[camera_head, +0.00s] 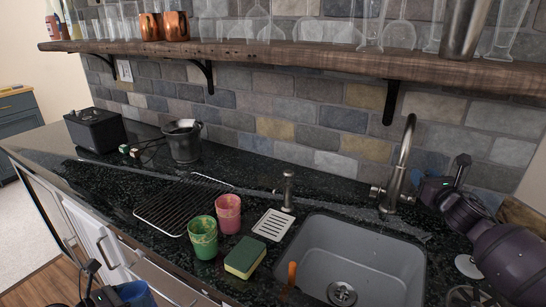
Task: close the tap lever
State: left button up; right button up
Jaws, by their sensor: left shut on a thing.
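The metal tap (405,155) stands behind the sink with its spout curving up, and its small lever (377,191) juts out at the left of its base. My right arm comes in from the right edge, and its dark gripper (435,190) is near the tap's right side. Its fingers are hard to make out, and I cannot tell if it touches the tap. My left gripper (92,282) is at the lower left, in front of the counter and far from the tap. It is shut on a partly hidden blue object (136,292).
The grey sink (345,245) is at the front right. A green cup (203,238), a pink cup (228,213), a sponge (245,257), a soap dish (271,224), a soap dispenser (288,190) and a wire rack (183,203) are left of it. A shelf (300,60) overhangs the counter.

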jog(key=shift+c, duration=0.3)
grip_shut()
pick_arm(q)
jog(key=shift+r, duration=0.1)
jog(key=shift+r, duration=0.3)
pick_arm(e)
jog(key=shift+r, duration=0.2)
pick_arm(q)
jog(key=r+p, duration=0.4)
jog(key=r, duration=0.1)
jog(key=shift+w+r, duration=0.2)
jog(key=shift+w, duration=0.05)
pick_arm(e)
jog(key=shift+w+d+m+g, duration=0.4)
jog(key=shift+w+g, duration=0.15)
jog(key=shift+g, duration=0.15)
